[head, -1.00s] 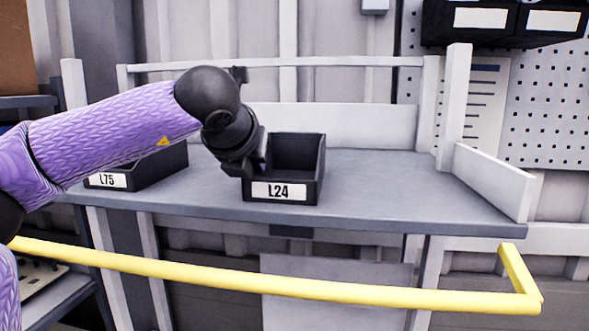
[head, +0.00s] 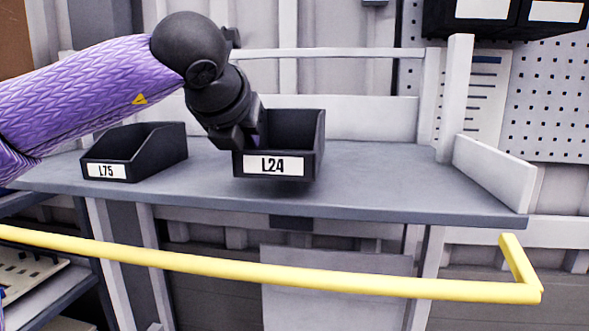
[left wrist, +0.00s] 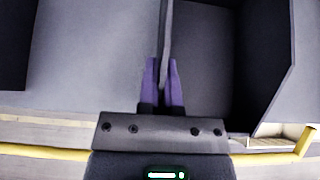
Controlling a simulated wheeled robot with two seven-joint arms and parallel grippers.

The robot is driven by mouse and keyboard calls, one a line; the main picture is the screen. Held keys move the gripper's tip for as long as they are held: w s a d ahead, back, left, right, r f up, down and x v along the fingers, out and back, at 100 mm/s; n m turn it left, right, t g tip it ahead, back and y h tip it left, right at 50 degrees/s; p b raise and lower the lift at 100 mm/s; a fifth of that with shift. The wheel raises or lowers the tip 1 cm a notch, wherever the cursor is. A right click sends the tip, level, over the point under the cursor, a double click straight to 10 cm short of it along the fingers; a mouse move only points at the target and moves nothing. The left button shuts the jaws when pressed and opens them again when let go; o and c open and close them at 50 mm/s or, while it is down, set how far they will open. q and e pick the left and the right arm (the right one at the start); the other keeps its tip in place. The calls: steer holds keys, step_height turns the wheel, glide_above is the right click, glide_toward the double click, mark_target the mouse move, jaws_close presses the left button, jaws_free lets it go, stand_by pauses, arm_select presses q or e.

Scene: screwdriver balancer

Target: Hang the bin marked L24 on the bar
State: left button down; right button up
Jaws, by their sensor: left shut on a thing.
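The black bin marked L24 (head: 313,150) is upright and a little above the shelf, with a shadow under it. My left gripper (head: 250,138) is at the bin's left side, shut on its left wall. In the left wrist view, the purple fingers (left wrist: 162,85) close on the thin wall edge, with the inside of the bin (left wrist: 205,60) to the right. The yellow bar (head: 260,278) runs across in front of the shelf, lower and nearer than the bin. My right gripper is not in view.
A bin marked L75 (head: 135,155) stands on the grey shelf (head: 400,190) to the left. The shelf is clear right of L24, up to a white side board (head: 494,172). Black bins (head: 505,18) hang at the upper right by a pegboard (head: 550,110).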

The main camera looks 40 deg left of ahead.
arm_select(q)
steer(key=s+d+b, duration=0.1)
steer(key=s, duration=0.1)
steer(key=s+d+b, duration=0.1)
steer(key=s, duration=0.2)
steer(key=s+d+b, duration=0.2)
steer(key=shift+s+f, duration=0.1)
steer(key=shift+s, duration=0.05)
steer(key=shift+s+d, duration=0.25)
steer(key=shift+s, duration=0.2)
